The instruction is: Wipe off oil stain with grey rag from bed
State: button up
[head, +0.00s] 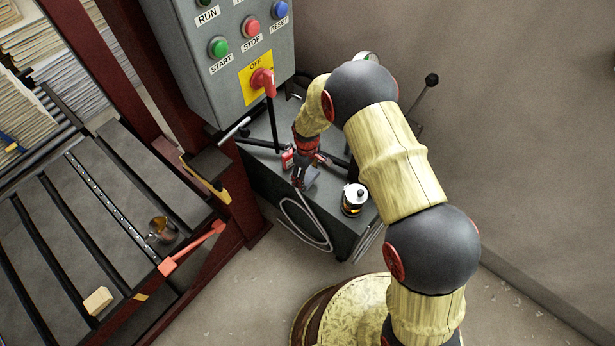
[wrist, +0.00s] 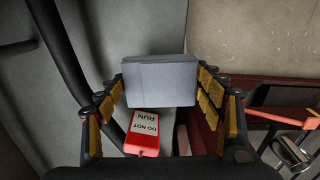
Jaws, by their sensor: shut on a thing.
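My gripper (head: 303,168) is over the top of the grey machine cabinet. In the wrist view its yellow-padded fingers (wrist: 162,88) are shut on a folded, block-like grey rag (wrist: 158,78). The rag also shows as a small grey patch below the gripper in the head view (head: 310,178). The slatted grey bed (head: 92,215) lies at the left, well apart from my gripper. I cannot make out an oil stain on it.
A red "DO NOT RUN" tag (wrist: 143,133) is close below the rag. A black-and-white canister (head: 355,199) stands on the cabinet. The control box (head: 225,60) rises behind. A metal mug (head: 162,230), wooden block (head: 98,300) and red handle (head: 192,250) are on or by the bed.

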jog(key=shift+r+p, duration=0.7)
jog(key=shift+r, duration=0.8)
